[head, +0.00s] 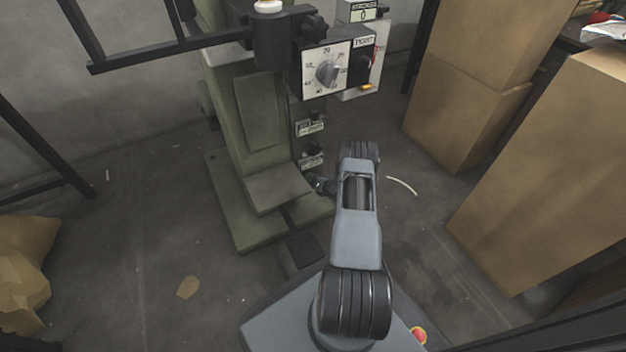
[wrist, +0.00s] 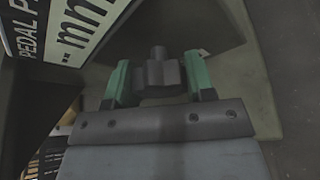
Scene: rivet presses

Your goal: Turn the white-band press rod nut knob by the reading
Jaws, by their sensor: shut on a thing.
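The white-band press (head: 262,110) is an olive-green machine, with a white band (head: 268,6) on the dark cylinder at its top. My gripper (wrist: 157,78) has green fingers shut on a dark lobed knob (wrist: 157,70) with a short stub, which I take to be the rod nut knob. A white reading plate (wrist: 85,22) beside it shows "mm" and part of the label "PEDAL P"; its number is cut off. In the head view my gripper (head: 322,185) is low at the press's right side, and my arm partly hides it.
A grey dial (head: 327,73) on a white scale panel and small labelled displays (head: 310,126) are above my gripper. Cardboard boxes (head: 545,170) stand to the right. A brown crumpled sack (head: 20,270) lies at the left. Open floor (head: 130,210) lies left of the press.

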